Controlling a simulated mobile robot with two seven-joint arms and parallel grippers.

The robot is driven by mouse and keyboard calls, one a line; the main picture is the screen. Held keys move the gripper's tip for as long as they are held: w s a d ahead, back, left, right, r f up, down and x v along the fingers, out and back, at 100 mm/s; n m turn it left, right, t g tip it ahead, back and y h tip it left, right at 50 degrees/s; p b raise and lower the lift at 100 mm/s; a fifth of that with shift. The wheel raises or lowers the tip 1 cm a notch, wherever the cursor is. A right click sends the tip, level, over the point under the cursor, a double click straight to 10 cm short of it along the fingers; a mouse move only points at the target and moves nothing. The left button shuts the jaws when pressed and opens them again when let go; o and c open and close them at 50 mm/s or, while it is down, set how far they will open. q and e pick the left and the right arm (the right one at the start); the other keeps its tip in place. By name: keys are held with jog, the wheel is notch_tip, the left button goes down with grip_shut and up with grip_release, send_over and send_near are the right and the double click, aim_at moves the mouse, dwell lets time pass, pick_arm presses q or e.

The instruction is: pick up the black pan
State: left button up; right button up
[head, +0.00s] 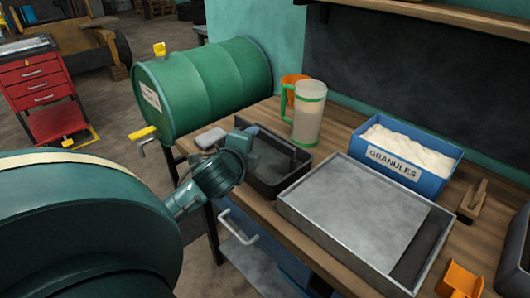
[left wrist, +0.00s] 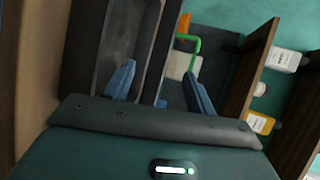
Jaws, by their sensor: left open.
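The black pan (head: 285,172) is a dark rectangular tray lying flat on the wooden workbench, with a greyish floor inside. My left gripper (head: 246,141) is at the pan's left end, coming in from the left. In the left wrist view, the pan (left wrist: 88,48) fills the upper left. The blue fingers of my left gripper (left wrist: 160,86) are apart; one appears over the pan's inside and the other beyond its wall, with the rim between them. Whether either finger touches the wall cannot be told. My right gripper is not in view.
A grey metal tray (head: 350,212) lies close to the pan's right. A green-handled jug (head: 308,115) and orange container (head: 292,84) stand behind it. A blue granules bin (head: 405,165) and wooden brush (head: 472,200) are further right.

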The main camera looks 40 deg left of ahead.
aim_at(261, 134)
pick_arm(q)
jog(key=x, duration=1.2)
jog(key=shift+w+d+r+p, duration=0.15)
jog(key=shift+p, duration=0.15)
grip_shut()
dwell(0.9)
jog(key=shift+r, duration=0.2)
